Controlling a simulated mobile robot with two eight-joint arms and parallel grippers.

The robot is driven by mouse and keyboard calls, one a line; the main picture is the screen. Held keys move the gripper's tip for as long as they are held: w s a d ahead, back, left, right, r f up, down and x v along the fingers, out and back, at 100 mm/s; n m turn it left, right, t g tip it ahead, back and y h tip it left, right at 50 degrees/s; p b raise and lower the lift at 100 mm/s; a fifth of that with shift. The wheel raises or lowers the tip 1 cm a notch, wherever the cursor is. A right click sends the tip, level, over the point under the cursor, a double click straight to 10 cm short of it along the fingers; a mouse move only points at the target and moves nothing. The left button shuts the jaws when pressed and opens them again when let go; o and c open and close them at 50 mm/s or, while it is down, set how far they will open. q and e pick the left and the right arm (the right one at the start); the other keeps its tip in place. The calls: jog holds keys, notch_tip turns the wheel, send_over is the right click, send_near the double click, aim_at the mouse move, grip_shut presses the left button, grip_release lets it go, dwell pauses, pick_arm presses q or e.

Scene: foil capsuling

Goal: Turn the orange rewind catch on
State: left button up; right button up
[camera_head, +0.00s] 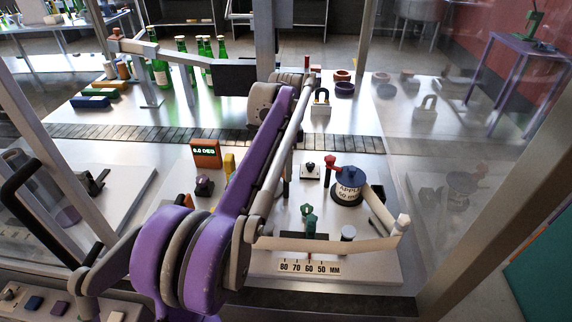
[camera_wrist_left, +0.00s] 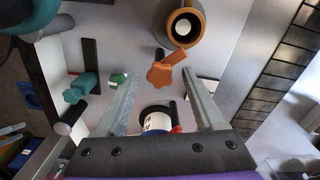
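The orange catch (camera_wrist_left: 160,76) shows in the left wrist view as a lobed knob with a short arm beside an orange-brown ring (camera_wrist_left: 199,24) around a dark hub with a white centre. The knob lies between the tips of my left gripper (camera_wrist_left: 161,66) as seen from the wrist. The two fingers are spread apart, with no contact visible; I cannot tell how far above the knob they are. In the head view my purple left arm (camera_head: 250,180) hides the catch and the fingertips. My right gripper is not in view.
A dark blue labelled spool (camera_head: 349,186), a red knob (camera_head: 330,162) and a green knob (camera_head: 308,218) stand nearby. A pale strip (camera_head: 330,243) runs above a millimetre scale (camera_head: 309,268). An orange display (camera_head: 206,152) reads 0.0 DEG. A slatted conveyor (camera_head: 120,132) runs behind.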

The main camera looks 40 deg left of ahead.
pick_arm(q)
grip_shut()
jog(key=shift+n, duration=1.1)
jog(key=shift+n+p, duration=0.3)
jog(key=shift+n, duration=0.9)
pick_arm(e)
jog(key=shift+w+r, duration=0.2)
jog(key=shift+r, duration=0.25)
pick_arm(q)
jog(key=shift+o, duration=0.3)
grip_release()
notch_tip(320, 180, up, 11)
jog(key=p, duration=0.1)
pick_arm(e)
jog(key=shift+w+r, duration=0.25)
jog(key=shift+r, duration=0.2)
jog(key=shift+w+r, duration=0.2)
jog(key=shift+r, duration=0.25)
pick_arm(q)
jog(key=shift+s+f, duration=0.1)
jog(key=shift+f, duration=0.15)
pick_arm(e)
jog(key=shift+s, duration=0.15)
